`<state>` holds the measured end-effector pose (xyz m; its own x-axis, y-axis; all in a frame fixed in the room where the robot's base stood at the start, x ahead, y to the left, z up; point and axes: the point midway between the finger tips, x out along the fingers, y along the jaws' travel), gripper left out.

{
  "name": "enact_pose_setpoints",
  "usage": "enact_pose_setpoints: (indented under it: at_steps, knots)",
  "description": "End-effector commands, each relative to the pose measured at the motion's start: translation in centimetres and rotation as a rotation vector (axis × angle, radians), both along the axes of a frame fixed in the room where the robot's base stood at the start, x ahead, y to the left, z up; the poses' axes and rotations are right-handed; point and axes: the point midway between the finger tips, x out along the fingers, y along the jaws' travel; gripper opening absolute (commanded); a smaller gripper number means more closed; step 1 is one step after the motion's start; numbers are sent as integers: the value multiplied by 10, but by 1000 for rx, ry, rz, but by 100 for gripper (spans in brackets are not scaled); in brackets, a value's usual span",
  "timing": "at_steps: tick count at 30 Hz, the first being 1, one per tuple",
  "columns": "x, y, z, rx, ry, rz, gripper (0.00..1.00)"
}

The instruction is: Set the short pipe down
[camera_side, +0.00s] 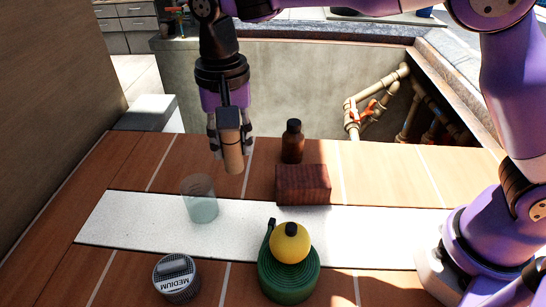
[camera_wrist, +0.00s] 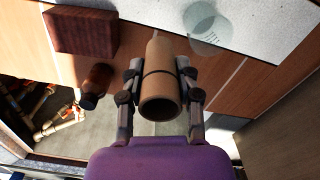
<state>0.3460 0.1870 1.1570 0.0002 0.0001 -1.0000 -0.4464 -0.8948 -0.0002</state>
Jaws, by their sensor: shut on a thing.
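My gripper (camera_side: 229,140) is shut on the short pipe (camera_side: 233,159), a tan tube that hangs nearly upright from the jaws near the far edge of the wooden deck. In the wrist view the short pipe (camera_wrist: 160,92) sits between the two fingers of my gripper (camera_wrist: 160,88), its open end facing the camera. In the side view its lower end appears to be above the deck; I cannot tell the exact gap.
A clear cup (camera_side: 200,200) stands on the white strip (camera_side: 130,218), nearer the camera. A dark red block (camera_side: 303,184) and a brown bottle (camera_side: 292,142) are to the right. A green hose coil (camera_side: 288,278) with a yellow float (camera_side: 290,243) and a grey canister (camera_side: 176,280) sit in front.

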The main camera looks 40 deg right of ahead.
Motion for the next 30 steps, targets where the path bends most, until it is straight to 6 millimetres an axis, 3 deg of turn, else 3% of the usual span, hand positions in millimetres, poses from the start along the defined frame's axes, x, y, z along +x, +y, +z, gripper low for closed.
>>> enact_pose_setpoints:
  at_steps: [4, 7, 11, 14, 18, 21, 25, 30]
  knots:
    - [-10, 4, 10, 0, -1, -31, 0]
    - [-10, -15, 16, 0, -1, -137, 0]
    - [-12, -66, 22, 1, -3, -402, 0]
    - [-23, -116, 26, 1, -4, -681, 0]
    - [-53, -182, 26, 1, -5, -1107, 0]
    - [-80, -216, 23, 2, -6, -1377, 0]
    - [-107, -240, 18, 0, -7, -1617, 0]
    - [-123, -259, 9, -1, -3, -1743, 0]
